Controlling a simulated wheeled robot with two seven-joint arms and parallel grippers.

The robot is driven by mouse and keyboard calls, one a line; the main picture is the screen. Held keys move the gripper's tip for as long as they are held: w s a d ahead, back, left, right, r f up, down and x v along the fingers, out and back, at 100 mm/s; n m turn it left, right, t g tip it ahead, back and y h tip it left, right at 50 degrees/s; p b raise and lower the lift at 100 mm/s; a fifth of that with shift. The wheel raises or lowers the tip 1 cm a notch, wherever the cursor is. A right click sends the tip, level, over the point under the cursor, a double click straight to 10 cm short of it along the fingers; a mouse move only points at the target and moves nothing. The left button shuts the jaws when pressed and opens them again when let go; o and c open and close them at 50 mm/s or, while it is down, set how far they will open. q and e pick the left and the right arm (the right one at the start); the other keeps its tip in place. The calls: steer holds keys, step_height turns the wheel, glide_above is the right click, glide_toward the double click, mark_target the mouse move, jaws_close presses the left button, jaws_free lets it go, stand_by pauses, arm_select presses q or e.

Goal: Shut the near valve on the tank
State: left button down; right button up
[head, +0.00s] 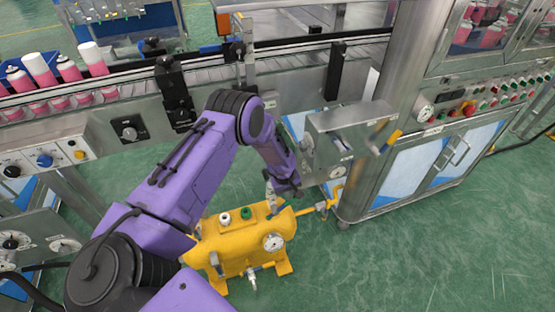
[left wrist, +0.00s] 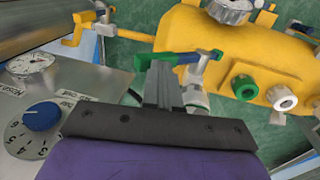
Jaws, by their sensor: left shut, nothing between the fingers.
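The yellow tank (head: 235,245) lies on the green floor, with a round gauge (head: 273,241) on its side. My left gripper (head: 284,190) is low over the tank's far end, pointing down. In the left wrist view its fingers (left wrist: 163,85) are shut and empty. A valve lever (left wrist: 178,60) with a green end and a blue section lies right at the fingertips, and I cannot tell whether they touch. Its metal body (left wrist: 197,98) is partly hidden behind the fingers. Another fitting (head: 251,280) projects from the tank's near side. My right gripper is out of view.
A green cap (head: 246,212) and a white cap (head: 225,218) stand on the tank. A yellow pipe (head: 316,208) runs right from it. A grey control box (head: 345,140) stands close by the gripper. The conveyor (head: 130,90) carries pink cans. Floor at lower right is clear.

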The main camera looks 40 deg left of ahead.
arm_select(q)
steer(key=w+d+f+b, duration=0.1)
steer(key=b, duration=0.1)
steer(key=w+d+f+b, duration=0.1)
steer(key=w+f, duration=0.1)
steer(key=shift+b, duration=0.35)
steer(key=shift+w+d+f+b, duration=0.25)
steer(key=shift+w+f+b, duration=0.2)
steer(key=shift+f+b, duration=0.4)
